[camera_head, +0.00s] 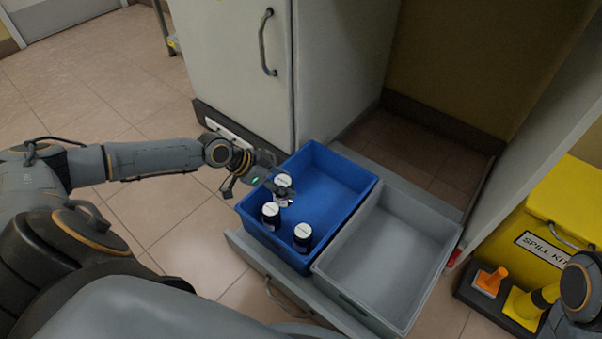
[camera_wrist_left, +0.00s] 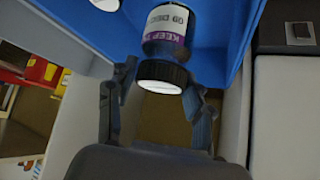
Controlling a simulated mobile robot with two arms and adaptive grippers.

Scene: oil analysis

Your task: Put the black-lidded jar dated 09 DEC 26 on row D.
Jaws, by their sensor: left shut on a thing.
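My left gripper (camera_head: 272,186) reaches into the left part of the blue crate (camera_head: 340,186) and is shut on a jar (camera_head: 284,180). In the left wrist view its fingers stand on either side of the jar's black ribbed lid (camera_wrist_left: 163,78), which has a white top. That jar's white label (camera_wrist_left: 168,20) has a purple band reading "KEEP"; its date is too small to read surely. Two more dark jars with white lid tops stand in the crate, one at the left (camera_head: 270,215) and one nearer the front (camera_head: 303,236). Row D is not identifiable.
An empty grey crate (camera_head: 448,249) stands right of the blue one, both on a pulled-out grey drawer or shelf. A pale cabinet (camera_head: 240,70) rises behind. A yellow spill kit box (camera_head: 545,243) stands at the right. Tiled floor is open at the left.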

